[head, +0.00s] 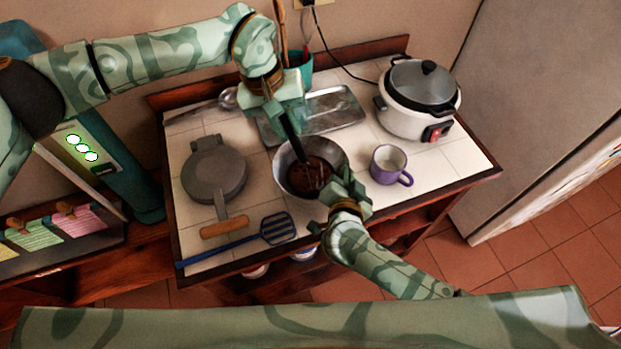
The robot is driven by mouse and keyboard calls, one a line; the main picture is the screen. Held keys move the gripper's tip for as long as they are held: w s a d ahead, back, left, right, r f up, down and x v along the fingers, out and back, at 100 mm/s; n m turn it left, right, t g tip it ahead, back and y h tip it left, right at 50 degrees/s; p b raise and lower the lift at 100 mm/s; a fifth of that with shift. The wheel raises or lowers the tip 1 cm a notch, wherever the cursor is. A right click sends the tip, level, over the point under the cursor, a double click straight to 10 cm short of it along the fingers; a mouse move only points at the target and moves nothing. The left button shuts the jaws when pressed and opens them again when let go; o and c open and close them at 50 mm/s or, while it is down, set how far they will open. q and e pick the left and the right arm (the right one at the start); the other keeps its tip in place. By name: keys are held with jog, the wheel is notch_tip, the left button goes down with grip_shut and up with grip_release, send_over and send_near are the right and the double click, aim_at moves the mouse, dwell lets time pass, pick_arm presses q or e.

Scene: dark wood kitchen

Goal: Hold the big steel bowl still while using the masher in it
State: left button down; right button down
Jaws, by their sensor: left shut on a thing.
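The big steel bowl (282,166) stands on the white tiled table top, with dark brown contents inside. My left gripper (288,112) is above the bowl, shut on the dark handle of the masher (295,140). The masher slants down into the bowl, and its lower end is in or over the brown contents. My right gripper (342,188) is at the bowl's near right rim. Its fingers are small and partly hidden, so I cannot tell whether they are closed on the rim.
A grey metal tray (335,110) lies behind the bowl, and a purple mug (388,166) stands to its right. A rice cooker (420,97) is at back right. A round grey press (214,172) and blue slotted turner (277,228) lie left and front.

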pick_arm(q)
jog(key=shift+f, duration=0.35)
jog(key=shift+r, duration=1.65)
jog(key=shift+f, duration=0.5)
jog(key=shift+f, duration=1.2)
jog(key=shift+r, duration=0.1)
